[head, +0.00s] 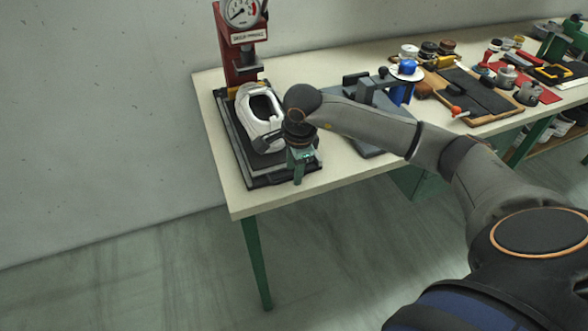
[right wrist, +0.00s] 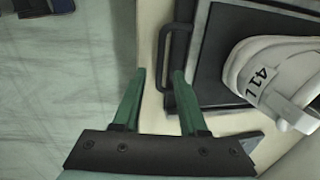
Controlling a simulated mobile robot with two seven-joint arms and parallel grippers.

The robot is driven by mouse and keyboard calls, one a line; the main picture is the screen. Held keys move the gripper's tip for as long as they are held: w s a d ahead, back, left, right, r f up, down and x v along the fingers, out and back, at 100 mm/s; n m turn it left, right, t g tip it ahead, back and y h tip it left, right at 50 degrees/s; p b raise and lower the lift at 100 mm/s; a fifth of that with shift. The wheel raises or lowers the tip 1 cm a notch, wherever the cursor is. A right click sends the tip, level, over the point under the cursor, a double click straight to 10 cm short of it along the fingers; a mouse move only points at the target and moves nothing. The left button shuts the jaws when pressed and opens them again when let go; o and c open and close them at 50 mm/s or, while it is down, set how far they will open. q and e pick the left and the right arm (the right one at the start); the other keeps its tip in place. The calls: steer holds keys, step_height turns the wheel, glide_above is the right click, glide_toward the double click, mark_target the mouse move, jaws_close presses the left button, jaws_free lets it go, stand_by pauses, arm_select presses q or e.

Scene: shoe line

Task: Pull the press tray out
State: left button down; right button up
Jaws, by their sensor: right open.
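The press tray (head: 240,150) is a flat dark tray at the foot of the red press, on the left end of the bench. A white shoe (head: 259,117) marked "41 L" lies on it and also shows in the right wrist view (right wrist: 275,75). The tray's black bar handle (right wrist: 164,62) sticks out from its edge in the right wrist view. My right gripper (head: 300,172) is open, with green fingers (right wrist: 159,76) by the handle's near end. The right finger overlaps the handle in the picture; I cannot tell whether they touch. My left gripper is out of view.
The red press (head: 232,50) with a gauge stands behind the tray. Several tools and jars lie farther right. The floor (head: 150,270) in front is clear.

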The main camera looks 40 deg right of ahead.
steer(key=shift+w+f, duration=0.1)
steer(key=shift+f, duration=0.4)
jaws_close()
stand_by(1.2)
